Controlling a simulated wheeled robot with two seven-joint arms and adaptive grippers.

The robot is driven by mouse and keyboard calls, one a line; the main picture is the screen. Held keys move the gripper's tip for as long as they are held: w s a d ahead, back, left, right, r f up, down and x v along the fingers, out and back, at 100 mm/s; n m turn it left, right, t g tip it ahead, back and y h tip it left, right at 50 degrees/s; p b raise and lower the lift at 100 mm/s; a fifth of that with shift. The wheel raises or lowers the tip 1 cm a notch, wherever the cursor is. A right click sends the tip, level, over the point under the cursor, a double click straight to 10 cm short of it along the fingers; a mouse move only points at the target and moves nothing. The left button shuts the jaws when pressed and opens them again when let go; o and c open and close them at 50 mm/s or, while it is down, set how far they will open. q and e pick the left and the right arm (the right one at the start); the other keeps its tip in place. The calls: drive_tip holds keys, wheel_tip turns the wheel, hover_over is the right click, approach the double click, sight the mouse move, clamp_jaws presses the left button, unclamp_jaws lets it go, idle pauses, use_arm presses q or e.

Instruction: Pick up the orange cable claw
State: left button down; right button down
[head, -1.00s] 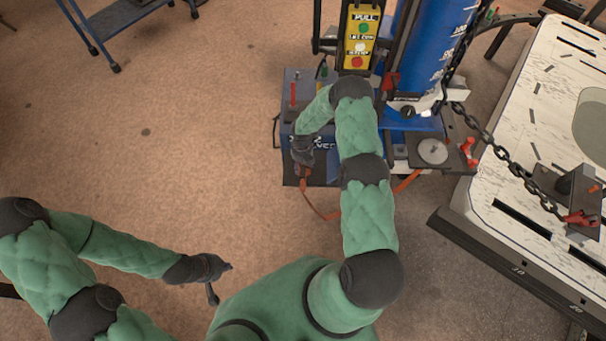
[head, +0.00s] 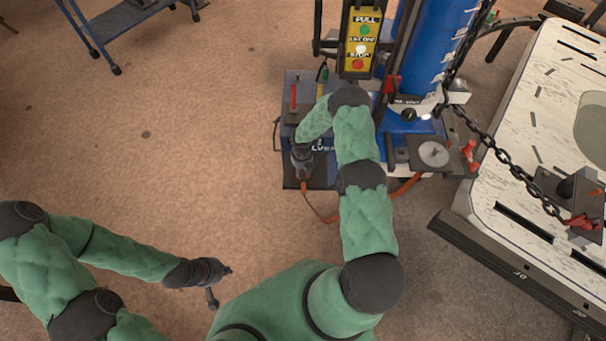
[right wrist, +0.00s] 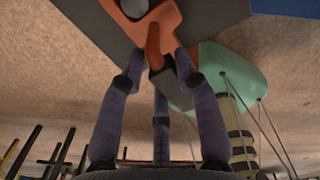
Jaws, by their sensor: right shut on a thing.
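The orange cable claw (right wrist: 163,18) shows at the top of the right wrist view, between the fingertips of my right gripper (right wrist: 158,68). In the head view my right gripper (head: 303,171) is over the dark front ledge of the blue machine base, shut on the claw. The claw itself is mostly hidden there by the gripper. Its orange cable (head: 320,214) loops down from the gripper and back up to the right, passing behind my right arm. My left gripper (head: 222,284) is open and empty over bare floor at the lower left.
The blue machine base (head: 290,85) carries a blue cylinder (head: 438,45) and a yellow button panel (head: 361,45). A chain (head: 510,163) runs to a clamp on the white frame bench (head: 530,130) at right. A blue cart (head: 120,18) stands at upper left. The floor at left is clear.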

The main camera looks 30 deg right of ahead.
drive_tip(key=shift+r, duration=0.1)
drive_tip(key=shift+w+r, duration=0.1)
drive_tip(key=shift+r, duration=0.15)
wheel_tip(320, 180, up, 3)
drive_tip(key=shift+f+p, duration=0.2)
drive_tip(key=shift+p, duration=0.2)
drive_tip(key=s+d+r+p, duration=0.2)
drive_tip(key=s+d+r, duration=0.2)
drive_tip(key=s+r, duration=0.5)
drive_tip(key=s, duration=0.4)
drive_tip(key=shift+s+r, duration=0.25)
drive_tip(key=shift+r, duration=0.15)
